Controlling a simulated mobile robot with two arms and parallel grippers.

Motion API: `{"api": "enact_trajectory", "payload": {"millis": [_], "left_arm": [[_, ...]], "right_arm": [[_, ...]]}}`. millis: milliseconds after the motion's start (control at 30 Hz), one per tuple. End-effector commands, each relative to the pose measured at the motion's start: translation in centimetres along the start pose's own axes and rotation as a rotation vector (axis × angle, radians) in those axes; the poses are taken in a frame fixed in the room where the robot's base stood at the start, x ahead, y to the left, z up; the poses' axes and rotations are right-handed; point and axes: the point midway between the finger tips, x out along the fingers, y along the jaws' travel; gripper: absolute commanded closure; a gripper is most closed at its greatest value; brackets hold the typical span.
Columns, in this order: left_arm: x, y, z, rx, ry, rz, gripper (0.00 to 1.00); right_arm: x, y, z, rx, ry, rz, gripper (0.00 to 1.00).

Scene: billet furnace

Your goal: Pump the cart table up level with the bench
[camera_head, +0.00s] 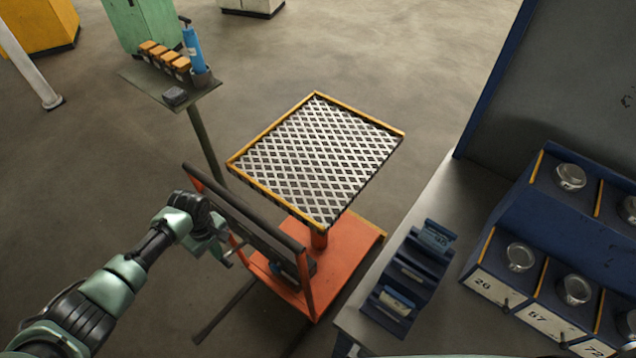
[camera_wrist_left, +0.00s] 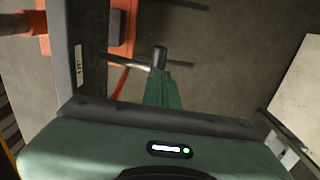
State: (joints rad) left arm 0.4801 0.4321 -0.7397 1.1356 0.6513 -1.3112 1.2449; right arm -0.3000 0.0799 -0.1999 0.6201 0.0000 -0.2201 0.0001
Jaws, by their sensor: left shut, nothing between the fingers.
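The cart has an orange base (camera_head: 345,262), a dark push handle with orange posts (camera_head: 250,225), and a diamond-plate table (camera_head: 315,160) with a yellow rim on a central column. The grey bench (camera_head: 440,215) stands to its right, with a gap between; I cannot tell the height difference exactly. My left gripper (camera_head: 230,254) is shut and empty beside the handle frame, on its near left side. In the left wrist view the fingers (camera_wrist_left: 159,58) show close to a thin metal rod (camera_wrist_left: 122,62) by the cart; contact is unclear. My right gripper is out of view.
A small stand (camera_head: 150,85) with orange-topped blocks and a blue bottle (camera_head: 194,48) is behind the cart at left. The bench carries a blue holder (camera_head: 410,275) and a blue rack with round glass lids (camera_head: 520,255).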

Motion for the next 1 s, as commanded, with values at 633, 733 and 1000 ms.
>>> {"api": "enact_trajectory", "payload": {"millis": [633, 733, 1000], "left_arm": [[4.4, -0.4, 0.1, 0.0, -0.001, 0.001, 1.0], [5.1, -0.5, 0.1, -0.001, -0.001, 0.002, 1.0], [7.0, -0.7, 0.1, 0.0, -0.002, 0.002, 1.0]], "right_arm": [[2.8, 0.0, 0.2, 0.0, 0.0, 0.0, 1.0], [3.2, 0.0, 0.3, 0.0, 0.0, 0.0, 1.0], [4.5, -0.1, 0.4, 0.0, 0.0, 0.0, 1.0]]}}
